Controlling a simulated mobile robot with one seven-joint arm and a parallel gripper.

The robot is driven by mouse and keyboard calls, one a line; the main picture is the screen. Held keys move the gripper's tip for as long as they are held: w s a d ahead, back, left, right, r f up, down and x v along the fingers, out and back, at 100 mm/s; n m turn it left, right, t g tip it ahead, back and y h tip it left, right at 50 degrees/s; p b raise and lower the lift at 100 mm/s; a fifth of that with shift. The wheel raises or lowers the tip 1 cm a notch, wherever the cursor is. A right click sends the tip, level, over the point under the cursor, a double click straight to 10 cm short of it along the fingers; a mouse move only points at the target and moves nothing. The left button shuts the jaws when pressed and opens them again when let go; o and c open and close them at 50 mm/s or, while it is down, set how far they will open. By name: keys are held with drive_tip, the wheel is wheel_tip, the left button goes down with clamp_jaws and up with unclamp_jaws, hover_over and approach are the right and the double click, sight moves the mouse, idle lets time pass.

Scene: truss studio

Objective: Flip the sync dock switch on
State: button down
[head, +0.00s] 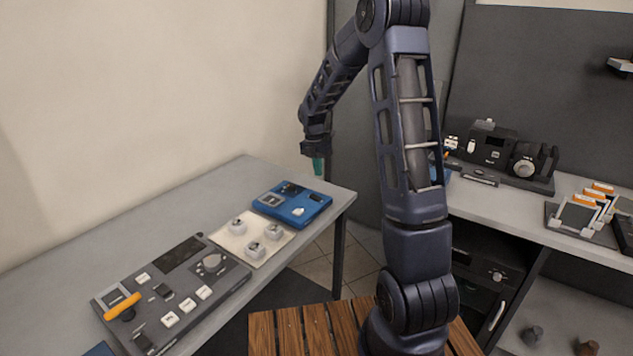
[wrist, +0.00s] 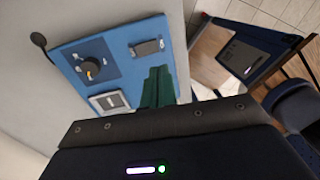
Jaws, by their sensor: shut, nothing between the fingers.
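A blue device (head: 268,210) lies on the left table near its far right corner; I take it as the sync dock, but no label is readable. The switch's position cannot be read. My gripper (head: 318,168) is shut and empty, above and beyond the device in the head view. Its green fingers (wrist: 158,84) overlap the device's edge in the wrist view; contact is not visible.
On the left table are a pale board (head: 245,243) with several grey-white knobs and a large grey control panel (head: 225,273) with an orange handle. The right bench (head: 500,207) holds black equipment (head: 492,148) and orange-and-white pieces (head: 597,195). A wooden slatted surface (head: 305,330) is in front.

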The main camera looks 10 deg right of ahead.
drive_tip(key=shift+s+d+r, duration=0.1)
drive_tip(key=shift+r, duration=1.05)
drive_tip(key=shift+s+d+r, duration=0.1)
drive_tip(key=shift+r, duration=1.05)
drive_tip(key=s+d+r+m+t, duration=0.1)
drive_tip(key=s+d+r+m, duration=0.2)
drive_tip(key=s+r+m, duration=0.4)
drive_tip(key=s+d+r+m+t, duration=0.2)
drive_tip(key=s+r+m, duration=0.4)
drive_tip(key=s, duration=0.4)
drive_tip(key=s+d+m+t, duration=0.1)
drive_tip(key=s+d+m, duration=0.1)
drive_tip(key=s+m, duration=0.5)
drive_tip(key=s+d+r+m+t+y, duration=0.1)
drive_tip(key=s+m, duration=0.6)
drive_tip(key=s, duration=0.4)
drive_tip(key=shift+s+d+r+t, duration=0.25)
drive_tip(key=shift+s+d+t, duration=0.05)
drive_tip(key=shift+s+d, duration=0.05)
